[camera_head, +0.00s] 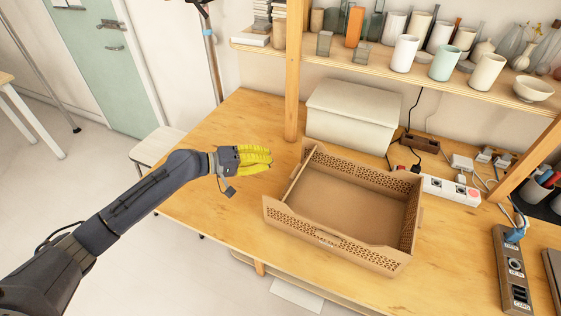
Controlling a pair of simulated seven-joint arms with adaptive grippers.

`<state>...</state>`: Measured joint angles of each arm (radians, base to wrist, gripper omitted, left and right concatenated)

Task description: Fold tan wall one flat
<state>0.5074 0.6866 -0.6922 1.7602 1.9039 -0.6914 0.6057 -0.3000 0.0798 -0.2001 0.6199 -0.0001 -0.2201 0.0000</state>
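A tan box (338,243) with perforated walls sits open on the wooden table. Its front, back and right (411,212) walls stand up. The left wall (299,176) shows only as a thin, pale edge, and its exact tilt is hard to tell. No label shows which wall is wall one. My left gripper (268,158) has yellow fingers, stretched to the right and close together. It is empty, above the table just left of the box's back left corner, apart from the box. My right gripper is not in view.
A pale lidded box (350,112) stands behind the tan box. A power strip (450,190) lies to its right. A shelf (440,84) with cups and vases hangs over the back, and a wooden post (292,75) rises near the gripper. The table's left part is clear.

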